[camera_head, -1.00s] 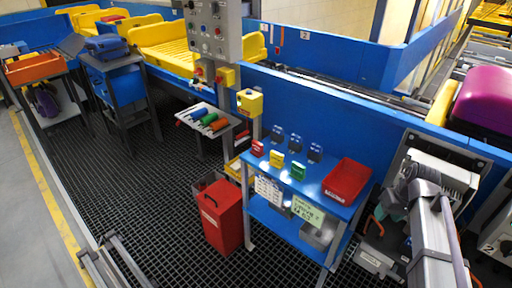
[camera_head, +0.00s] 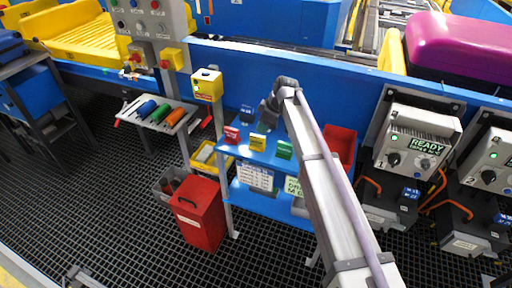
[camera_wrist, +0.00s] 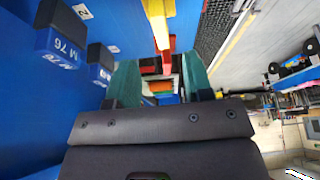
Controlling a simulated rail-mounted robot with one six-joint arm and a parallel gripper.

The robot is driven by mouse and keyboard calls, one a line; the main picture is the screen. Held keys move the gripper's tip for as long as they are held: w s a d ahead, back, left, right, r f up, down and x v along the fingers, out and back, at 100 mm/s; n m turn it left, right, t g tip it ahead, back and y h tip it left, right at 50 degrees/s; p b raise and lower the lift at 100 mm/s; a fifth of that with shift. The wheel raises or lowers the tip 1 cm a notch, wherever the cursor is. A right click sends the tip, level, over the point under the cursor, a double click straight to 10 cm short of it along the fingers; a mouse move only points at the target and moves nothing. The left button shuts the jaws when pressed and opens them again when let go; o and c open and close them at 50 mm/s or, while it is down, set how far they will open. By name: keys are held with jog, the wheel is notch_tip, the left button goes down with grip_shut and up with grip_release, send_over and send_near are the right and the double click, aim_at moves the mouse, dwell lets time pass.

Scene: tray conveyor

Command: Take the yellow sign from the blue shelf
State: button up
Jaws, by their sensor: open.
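The yellow sign (camera_head: 258,142) stands on the top of the blue shelf (camera_head: 233,151), between a red sign (camera_head: 232,135) and a green sign (camera_head: 284,149). My gripper (camera_head: 267,112) is above and behind the signs in the head view, partly hidden by its own wrist. In the wrist view my gripper (camera_wrist: 160,72) has two teal fingers apart, with nothing held between them.
A red bin (camera_head: 341,143) is at the shelf's right end. A red box (camera_head: 199,214) stands on the floor at left.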

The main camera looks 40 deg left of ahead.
aim_at(256, 146)
jog(key=b+x, duration=0.2)
jog(key=x, duration=0.2)
jog(key=shift+w+d, duration=0.1)
jog(key=shift+d, duration=0.1)
jog(key=shift+a, duration=0.1)
jog(key=b+x, duration=0.5)
jog(key=shift+f, duration=0.15)
jog(key=shift+r, duration=0.25)
grip_shut()
